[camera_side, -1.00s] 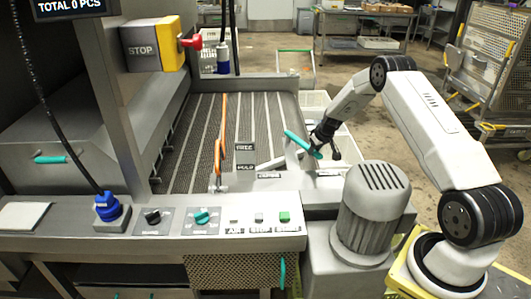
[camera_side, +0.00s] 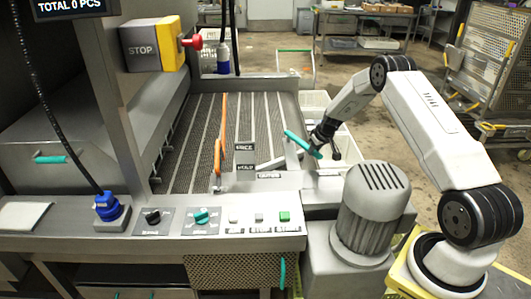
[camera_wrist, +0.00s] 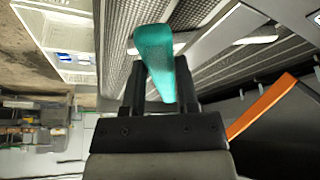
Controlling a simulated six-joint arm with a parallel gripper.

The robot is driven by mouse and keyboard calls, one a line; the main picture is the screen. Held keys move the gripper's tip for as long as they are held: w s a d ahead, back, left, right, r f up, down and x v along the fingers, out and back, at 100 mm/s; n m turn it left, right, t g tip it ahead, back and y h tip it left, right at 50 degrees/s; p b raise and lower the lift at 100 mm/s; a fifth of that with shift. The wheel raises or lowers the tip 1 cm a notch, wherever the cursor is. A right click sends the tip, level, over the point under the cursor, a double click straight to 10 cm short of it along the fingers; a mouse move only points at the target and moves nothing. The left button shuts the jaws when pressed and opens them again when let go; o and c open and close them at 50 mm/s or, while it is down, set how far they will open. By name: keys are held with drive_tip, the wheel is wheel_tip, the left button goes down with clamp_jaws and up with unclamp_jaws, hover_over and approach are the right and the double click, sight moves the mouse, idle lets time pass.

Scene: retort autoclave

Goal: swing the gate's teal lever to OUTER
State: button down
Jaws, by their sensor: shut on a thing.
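The gate's teal lever (camera_side: 298,141) stands at the right end of the slatted conveyor in the side view, tilted with its upper end toward the left. My gripper (camera_side: 320,143) is at the lever's lower right part and is shut on it. In the wrist view the teal lever (camera_wrist: 155,62) runs between my two gripper fingers (camera_wrist: 160,92), with its rounded end beyond them. A grey gate bar (camera_side: 272,164) lies low to the left of the lever. Small labels stand near it; the one reading OUTER cannot be made out.
An orange bar (camera_side: 222,130) stands along the conveyor (camera_side: 190,125), left of the lever. A grey motor housing (camera_side: 370,212) stands close below my gripper. White bins (camera_side: 340,135) are behind it. The control panel (camera_side: 185,222) is at the front.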

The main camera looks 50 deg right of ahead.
drive_tip(key=shift+w+a+r, duration=0.1)
drive_tip(key=shift+a, duration=0.05)
drive_tip(key=shift+w+a+m+g+h, duration=0.15)
drive_tip(key=shift+w+a+m+h, duration=0.15)
drive_tip(key=shift+w+a+m, duration=0.5)
drive_tip(key=shift+w+a+m+g+h, duration=0.1)
drive_tip(key=shift+w+a+m+h, duration=0.25)
drive_tip(key=shift+a+m, duration=0.85)
drive_tip(key=shift+w+a+m+g+h, duration=0.2)
drive_tip(key=shift+w+a+m, duration=0.5)
drive_tip(key=shift+a, duration=0.5)
drive_tip(key=w+a+m+g+h, duration=0.1)
drive_tip(key=w+a+m, duration=0.3)
drive_tip(key=w+m, duration=0.1)
drive_tip(key=shift+w, duration=0.4)
drive_tip(key=shift+g, duration=0.25)
drive_tip(key=shift+c, duration=1.8)
unclamp_jaws()
drive_tip(key=shift+r, duration=0.1)
